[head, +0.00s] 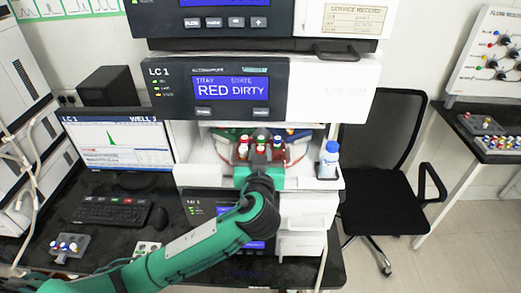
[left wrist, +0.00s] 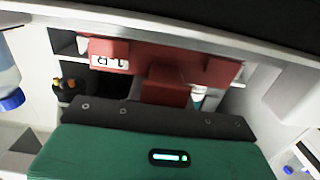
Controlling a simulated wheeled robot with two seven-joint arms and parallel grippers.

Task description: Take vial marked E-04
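In the head view my left gripper (head: 259,160) reaches into the open compartment of the LC 1 unit, among several small vials. No E-04 mark can be read. In the left wrist view, a red block with a white label (left wrist: 109,62) lies beyond my gripper; its text is unclear. A white vial-like thing (left wrist: 198,97) shows beside the red parts. The fingertips cannot be made out. My right gripper is not in view.
A blue-capped bottle (head: 328,160) stands on the ledge at right. A small rack with vials (head: 68,247) and a keyboard (head: 110,212) are on the left bench. The compartment is tight around my gripper.

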